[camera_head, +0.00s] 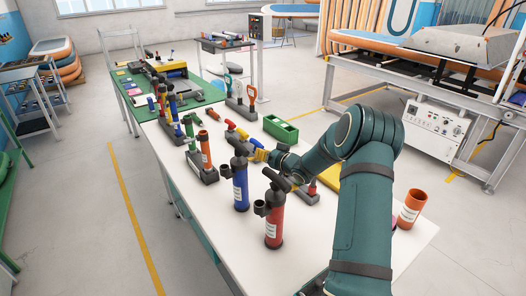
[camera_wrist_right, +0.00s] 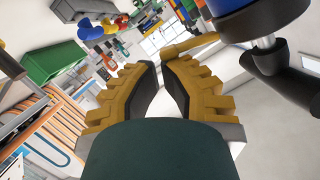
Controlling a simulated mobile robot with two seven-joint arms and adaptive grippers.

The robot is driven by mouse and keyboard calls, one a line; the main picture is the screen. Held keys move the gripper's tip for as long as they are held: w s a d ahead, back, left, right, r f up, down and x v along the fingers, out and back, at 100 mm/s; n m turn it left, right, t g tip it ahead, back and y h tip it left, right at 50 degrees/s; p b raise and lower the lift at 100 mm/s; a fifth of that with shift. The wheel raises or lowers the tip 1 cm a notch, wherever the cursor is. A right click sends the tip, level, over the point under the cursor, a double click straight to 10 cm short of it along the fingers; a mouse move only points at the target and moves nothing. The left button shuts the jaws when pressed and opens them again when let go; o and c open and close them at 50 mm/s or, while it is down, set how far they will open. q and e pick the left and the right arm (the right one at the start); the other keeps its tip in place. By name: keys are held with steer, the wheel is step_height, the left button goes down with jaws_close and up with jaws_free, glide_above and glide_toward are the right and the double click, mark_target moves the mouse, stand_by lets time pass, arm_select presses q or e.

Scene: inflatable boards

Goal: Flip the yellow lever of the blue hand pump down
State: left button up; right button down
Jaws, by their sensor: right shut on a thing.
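The blue hand pump (camera_head: 240,188) stands upright on the white table in the head view, with a dark top. In the right wrist view its blue body (camera_wrist_right: 273,62) and dark collar show at the upper right. The yellow lever (camera_wrist_right: 192,45) sticks out from the collar toward my right fingertips. My right gripper (camera_head: 259,152) is beside the top of the blue pump. In the wrist view its yellow fingers (camera_wrist_right: 163,66) are close together, shut on the lever's end, which the fingers partly hide. My left gripper is out of view.
A red pump (camera_head: 274,222) stands close in front of the blue one. An orange cup (camera_head: 410,208) is at the right edge of the table (camera_head: 330,243). A green box (camera_head: 281,129) and several other pumps stand farther back.

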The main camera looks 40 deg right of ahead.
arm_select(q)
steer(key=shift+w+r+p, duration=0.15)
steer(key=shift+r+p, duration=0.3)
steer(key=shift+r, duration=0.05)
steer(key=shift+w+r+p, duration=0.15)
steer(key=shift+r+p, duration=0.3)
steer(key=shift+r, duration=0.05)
arm_select(e)
steer(key=shift+f+m+y, duration=0.3)
steer(key=shift+f+m, duration=0.2)
steer(key=shift+m, duration=0.4)
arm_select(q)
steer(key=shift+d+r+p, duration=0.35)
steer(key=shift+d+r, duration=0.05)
arm_select(e)
steer(key=shift+a+f+m, duration=0.1)
steer(key=shift+f+m, duration=0.2)
steer(key=shift+m, duration=0.1)
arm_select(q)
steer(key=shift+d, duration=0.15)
arm_select(e)
steer(key=shift+f+y, duration=0.1)
steer(key=shift+y, duration=0.2)
steer(key=shift+s, duration=0.1)
steer(key=v, duration=1.1)
steer(key=shift+s, duration=0.45)
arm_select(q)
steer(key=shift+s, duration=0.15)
arm_select(e)
steer(key=shift+s+f, duration=0.1)
